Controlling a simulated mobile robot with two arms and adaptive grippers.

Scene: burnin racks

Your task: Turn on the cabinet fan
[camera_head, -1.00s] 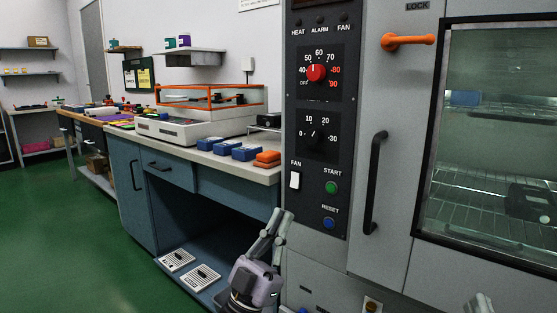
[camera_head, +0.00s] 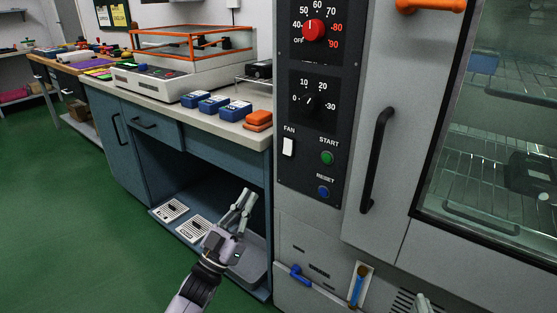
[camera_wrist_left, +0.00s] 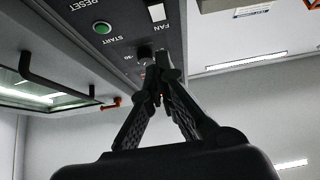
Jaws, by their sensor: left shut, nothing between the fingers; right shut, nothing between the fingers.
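The white fan switch (camera_head: 288,147) sits under the FAN label on the cabinet's dark control panel (camera_head: 311,175). The switch also shows in the left wrist view (camera_wrist_left: 157,12), near the top edge. My left gripper (camera_head: 246,193) is shut and empty, in front of the lower bench, below and left of the switch and apart from it. In the left wrist view its fingertips (camera_wrist_left: 160,60) meet below the switch. My right gripper (camera_head: 424,300) shows only as a tip at the bottom edge, low in front of the cabinet.
The green START button (camera_head: 327,158) and blue RESET button (camera_head: 323,191) are right of the switch. A black door handle (camera_head: 376,160) stands out farther right. A blue lever (camera_head: 300,275) is below. The bench (camera_head: 215,130) holds blue boxes on the left.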

